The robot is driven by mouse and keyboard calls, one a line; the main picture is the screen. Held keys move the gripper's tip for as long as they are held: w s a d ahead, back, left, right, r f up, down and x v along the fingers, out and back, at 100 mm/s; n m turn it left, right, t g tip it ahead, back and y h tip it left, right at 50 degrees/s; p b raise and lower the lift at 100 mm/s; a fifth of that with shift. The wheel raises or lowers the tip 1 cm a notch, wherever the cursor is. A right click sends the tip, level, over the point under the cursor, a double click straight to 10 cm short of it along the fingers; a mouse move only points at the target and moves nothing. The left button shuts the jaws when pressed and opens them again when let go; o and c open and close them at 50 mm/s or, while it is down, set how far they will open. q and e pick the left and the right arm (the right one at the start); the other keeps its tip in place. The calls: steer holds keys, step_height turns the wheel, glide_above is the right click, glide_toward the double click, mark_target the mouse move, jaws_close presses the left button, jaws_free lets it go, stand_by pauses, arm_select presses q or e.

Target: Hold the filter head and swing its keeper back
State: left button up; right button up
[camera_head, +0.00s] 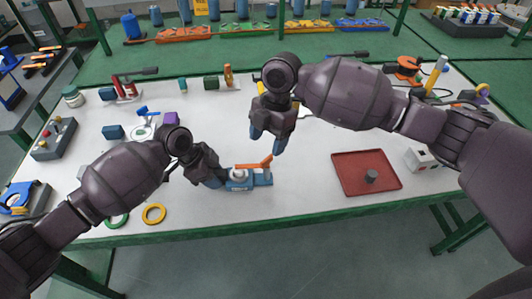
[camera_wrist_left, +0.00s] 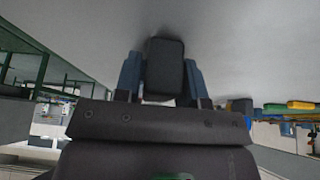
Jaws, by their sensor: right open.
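The filter head (camera_head: 239,185) is a small blue and pale body near the front middle of the white table. Its orange keeper (camera_head: 255,165) sticks out to the right above it. My left gripper (camera_head: 232,180) is at the filter head from the left. In the left wrist view a dark block (camera_wrist_left: 165,65), seemingly part of the filter head, sits between the two blue fingertips, which lie close against its sides. My right gripper (camera_head: 266,138) is open and empty, with its blue fingertips pointing down, above and behind the keeper.
A red tray (camera_head: 345,180) with a dark grey cylinder (camera_head: 371,176) lies to the right. A yellow ring (camera_head: 154,213) and a green ring (camera_head: 116,221) lie at the front left. A white box (camera_head: 420,158) stands at the right. Table between keeper and tray is clear.

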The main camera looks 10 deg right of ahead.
arm_select(q)
steer(key=o, duration=0.3)
steer(key=shift+o, duration=0.2)
steer(key=v, duration=1.2)
